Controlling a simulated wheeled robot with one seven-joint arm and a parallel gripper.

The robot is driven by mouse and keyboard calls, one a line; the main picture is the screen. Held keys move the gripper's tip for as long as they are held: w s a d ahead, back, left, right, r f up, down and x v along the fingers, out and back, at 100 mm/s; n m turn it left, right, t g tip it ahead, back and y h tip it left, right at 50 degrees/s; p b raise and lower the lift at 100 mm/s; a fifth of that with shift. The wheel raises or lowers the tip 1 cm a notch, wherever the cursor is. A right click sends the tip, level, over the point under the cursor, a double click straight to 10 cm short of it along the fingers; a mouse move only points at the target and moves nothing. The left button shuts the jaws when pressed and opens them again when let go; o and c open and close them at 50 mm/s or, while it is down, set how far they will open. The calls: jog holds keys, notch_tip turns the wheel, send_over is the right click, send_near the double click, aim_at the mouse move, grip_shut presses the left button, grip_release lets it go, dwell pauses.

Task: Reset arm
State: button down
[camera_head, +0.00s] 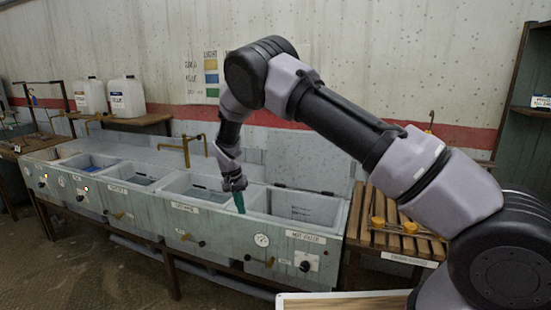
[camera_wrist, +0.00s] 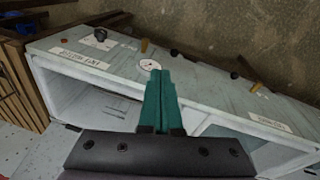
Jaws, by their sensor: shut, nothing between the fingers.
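My arm reaches from the right of the head view out over a row of open tanks. My gripper (camera_head: 239,200) points down at the divider between the two right-hand tanks. Its green fingers are together with nothing between them. In the wrist view the shut green fingers (camera_wrist: 160,88) stand in front of the tank unit's top rim, near a round dial (camera_wrist: 149,65). I cannot tell whether the fingertips touch the rim.
The tank unit (camera_head: 215,235) has knobs and labels along its front. Brass taps (camera_head: 184,150) rise behind it. A slatted wooden rack (camera_head: 360,232) with yellow-handled items stands to the right. White jugs (camera_head: 126,97) sit on a shelf at the back left. A dark shelf unit (camera_head: 515,130) is far right.

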jog(key=w+d+r+m+y, duration=0.1)
jog(key=d+r, duration=0.5)
jog(key=r, duration=0.4)
jog(key=d+r+m+y, duration=0.1)
jog(key=d+r, duration=0.5)
jog(key=r, duration=0.3)
jog(key=s+d+r+t+y, duration=0.1)
jog(key=s+d+r, duration=0.2)
jog(key=d+r, duration=0.3)
jog(key=s+d+r+y, duration=0.1)
jog(key=s+d+r, duration=0.2)
jog(key=d+r, duration=0.35)
jog(key=s+d+r+t, duration=0.1)
jog(key=s+d+r, duration=0.2)
jog(key=s, duration=0.5)
jog(key=s+d+r+t, duration=0.2)
jog(key=s+d, duration=0.3)
jog(key=s, duration=0.3)
jog(key=s+d+r+t, duration=0.2)
jog(key=s+d+r, duration=0.2)
jog(key=s, duration=0.4)
jog(key=shift+d+r, duration=0.2)
jog(key=shift+d, duration=0.1)
jog(key=shift+s, duration=0.1)
